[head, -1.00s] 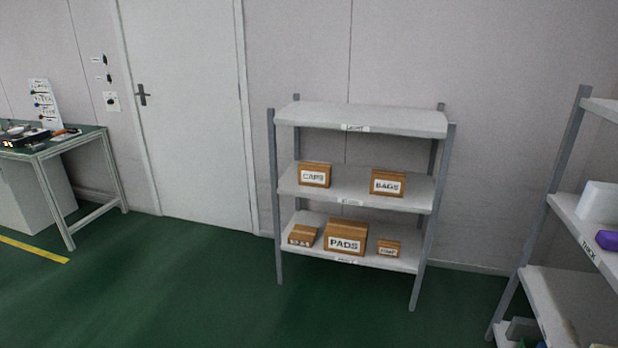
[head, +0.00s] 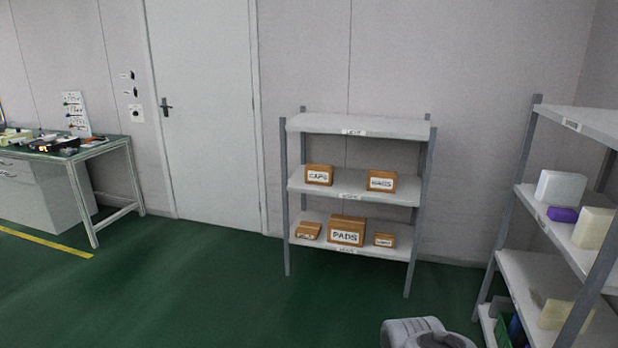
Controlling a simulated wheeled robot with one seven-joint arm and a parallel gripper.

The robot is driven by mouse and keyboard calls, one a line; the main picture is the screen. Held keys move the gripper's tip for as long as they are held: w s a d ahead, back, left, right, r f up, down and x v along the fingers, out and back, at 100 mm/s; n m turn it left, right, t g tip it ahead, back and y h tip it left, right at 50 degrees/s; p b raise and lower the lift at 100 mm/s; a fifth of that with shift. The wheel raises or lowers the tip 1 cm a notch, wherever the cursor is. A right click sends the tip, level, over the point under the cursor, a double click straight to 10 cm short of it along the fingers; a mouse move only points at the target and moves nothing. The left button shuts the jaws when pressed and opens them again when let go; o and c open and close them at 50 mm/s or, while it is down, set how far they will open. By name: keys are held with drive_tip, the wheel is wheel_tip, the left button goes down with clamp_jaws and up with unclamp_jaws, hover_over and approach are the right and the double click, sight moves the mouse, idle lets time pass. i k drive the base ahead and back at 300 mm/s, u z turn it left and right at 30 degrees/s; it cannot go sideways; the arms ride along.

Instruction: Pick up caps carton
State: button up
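The caps carton (head: 319,175) is a small brown box with a white label reading CAPS. It stands at the left of the middle shelf (head: 350,191) of the grey shelving unit against the wall. The bags carton (head: 382,181) stands apart from it, to its right on the same shelf. A grey-white part of my arm shows at the bottom edge, right of centre. My gripper's fingers are not in view.
The lower shelf holds the pads carton (head: 347,230) between two smaller cartons. The top shelf (head: 359,125) is bare. Another shelving unit (head: 508,205) stands at the right. A workbench (head: 112,146) is at the left. The green floor between is clear.

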sight(319, 175)
drive_tip(key=z, duration=0.7)
drive_tip(key=i, duration=2.8)
drive_tip(key=u, duration=1.05)
drive_tip(key=i, duration=0.75)
drive_tip(key=u, duration=1.15)
drive_tip(key=i, duration=0.3)
drive_tip(key=u, duration=0.25)
